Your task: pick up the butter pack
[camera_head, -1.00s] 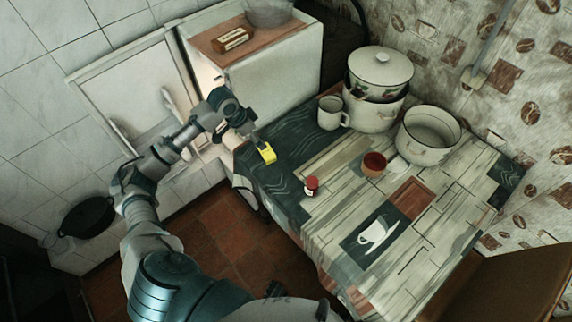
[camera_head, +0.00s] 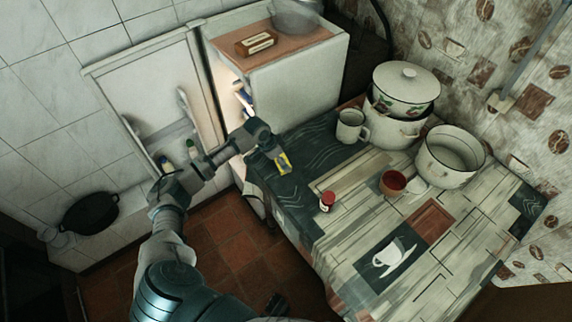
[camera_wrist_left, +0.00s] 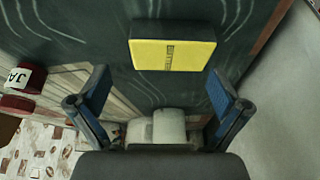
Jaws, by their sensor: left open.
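The yellow butter pack (camera_head: 284,166) lies on the dark part of the tablecloth, near the table's left corner. In the left wrist view the butter pack (camera_wrist_left: 172,54) lies flat with dark lettering, ahead of the fingertips and between their lines. My left gripper (camera_head: 274,159) is just above the table at the pack and partly covers it in the head view. Its two blue-padded fingers (camera_wrist_left: 160,88) are spread wide with nothing between them. Whether a finger touches the pack cannot be told. My right gripper is not in view.
A small red-lidded jar (camera_head: 327,201), a white mug (camera_head: 351,127), a red-brown cup (camera_head: 393,183), stacked enamel pots (camera_head: 404,95) and an open pot (camera_head: 450,157) stand on the table. The open fridge (camera_head: 292,82) is behind my left gripper. The table's front is clear.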

